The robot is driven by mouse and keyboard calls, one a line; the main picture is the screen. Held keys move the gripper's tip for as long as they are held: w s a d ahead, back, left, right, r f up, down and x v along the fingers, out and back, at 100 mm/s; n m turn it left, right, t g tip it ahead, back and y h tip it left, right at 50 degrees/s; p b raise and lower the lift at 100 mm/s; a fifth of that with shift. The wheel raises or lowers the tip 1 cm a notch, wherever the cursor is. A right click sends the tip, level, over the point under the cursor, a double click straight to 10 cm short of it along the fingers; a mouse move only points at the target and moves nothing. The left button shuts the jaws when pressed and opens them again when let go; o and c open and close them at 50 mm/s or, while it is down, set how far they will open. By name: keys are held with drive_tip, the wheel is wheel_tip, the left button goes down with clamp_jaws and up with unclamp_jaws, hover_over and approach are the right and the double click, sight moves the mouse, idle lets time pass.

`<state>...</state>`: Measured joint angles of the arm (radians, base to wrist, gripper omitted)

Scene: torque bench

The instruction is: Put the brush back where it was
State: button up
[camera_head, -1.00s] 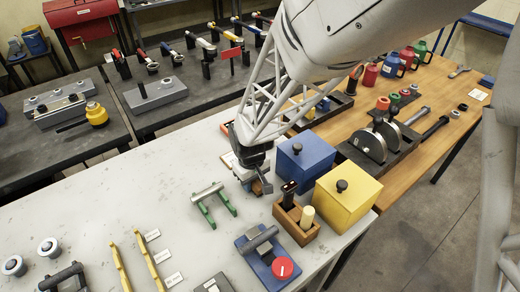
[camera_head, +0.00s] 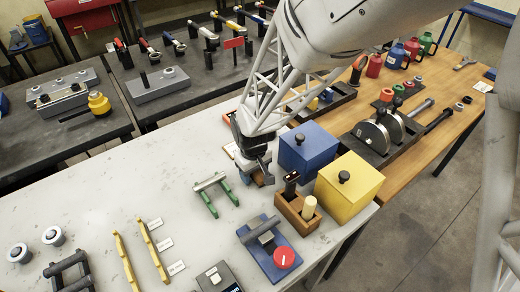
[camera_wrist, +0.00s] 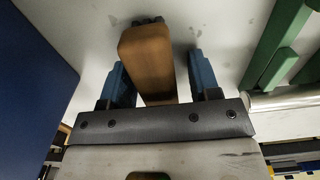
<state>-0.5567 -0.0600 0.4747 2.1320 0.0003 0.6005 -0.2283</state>
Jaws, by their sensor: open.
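A brown wooden block with dark bits at its far end, which looks like the brush (camera_wrist: 147,60), stands out between my gripper's two blue fingers in the wrist view. Gaps show on both sides, so my gripper (camera_wrist: 161,85) is open around it. In the head view my gripper (camera_head: 256,168) is low over the white table, left of the blue box, and mostly hides the brush. I cannot tell whether the brush touches the table.
A blue box (camera_head: 306,148) and a yellow box (camera_head: 349,183) stand close on the right. A wooden holder (camera_head: 296,213) is in front, a green-legged stand (camera_head: 212,194) to the left. A blue fixture with a red knob (camera_head: 284,257) is nearer.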

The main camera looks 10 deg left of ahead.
wheel_tip(320, 180, up, 12)
drive_tip(key=shift+r, duration=0.15)
idle(0.5)
drive_tip(key=shift+d, duration=0.1)
idle(0.4)
drive_tip(key=s+d+r+m+t, duration=0.15)
drive_tip(key=d+r, duration=0.25)
drive_tip(key=d, duration=0.4)
drive_tip(key=s+d+r+m, duration=0.3)
drive_tip(key=d+r, duration=0.2)
drive_tip(key=d, duration=0.3)
drive_tip(key=s+d+r+m, duration=0.2)
drive_tip(key=s+d, duration=0.4)
drive_tip(key=s+d+r+m+t, duration=0.1)
drive_tip(key=s+d+r+m, duration=0.1)
drive_tip(key=s+d, duration=0.4)
drive_tip(key=shift+s+d+m, duration=0.35)
drive_tip(key=shift+d, duration=0.3)
drive_tip(key=shift+r, duration=0.1)
